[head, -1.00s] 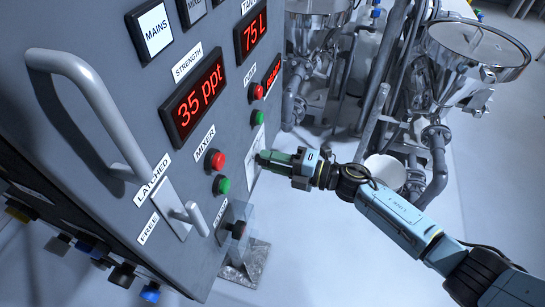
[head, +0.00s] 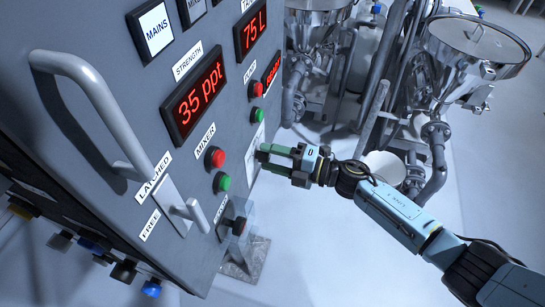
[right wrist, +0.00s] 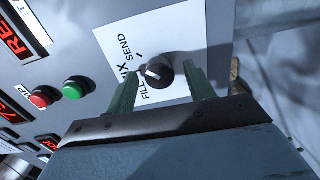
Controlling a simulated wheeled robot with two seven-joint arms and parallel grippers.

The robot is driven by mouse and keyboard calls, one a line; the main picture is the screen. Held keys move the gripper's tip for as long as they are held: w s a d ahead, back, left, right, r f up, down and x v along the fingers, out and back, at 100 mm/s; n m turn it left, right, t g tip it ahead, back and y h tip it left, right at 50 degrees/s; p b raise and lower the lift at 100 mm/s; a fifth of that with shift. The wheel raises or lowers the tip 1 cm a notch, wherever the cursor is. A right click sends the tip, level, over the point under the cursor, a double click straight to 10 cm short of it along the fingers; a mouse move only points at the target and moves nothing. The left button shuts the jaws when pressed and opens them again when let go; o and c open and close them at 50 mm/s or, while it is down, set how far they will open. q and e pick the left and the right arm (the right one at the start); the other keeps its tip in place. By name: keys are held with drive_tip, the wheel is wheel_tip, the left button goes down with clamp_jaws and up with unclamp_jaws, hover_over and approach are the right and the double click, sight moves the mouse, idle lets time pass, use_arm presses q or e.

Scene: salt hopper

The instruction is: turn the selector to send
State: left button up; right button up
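The selector (right wrist: 158,72) is a small round black knob with a pale pointer mark, on a white plate (right wrist: 160,25) lettered FILL, MIX and SEND. In the right wrist view its mark seems to face left, toward the MIX lettering; I cannot be sure. My right gripper (right wrist: 164,76) is open, with one green finger on each side of the knob. Gaps seem to show beside the knob. In the head view the right gripper (head: 265,152) is at the panel's right edge, by the white plate (head: 256,139); the knob cannot be made out there. My left gripper is out of view.
The grey panel (head: 110,120) carries red and green buttons, red displays and a large grey handle (head: 95,105). A clear-covered button (head: 238,226) sits low, below my right gripper. A steel hopper (head: 475,50) and pipes stand at the right. Pale floor lies below.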

drive_tip(key=b+v, duration=0.1)
drive_tip(key=v, duration=1.2)
drive_tip(key=shift+d, duration=0.15)
drive_tip(key=shift+f, duration=0.1)
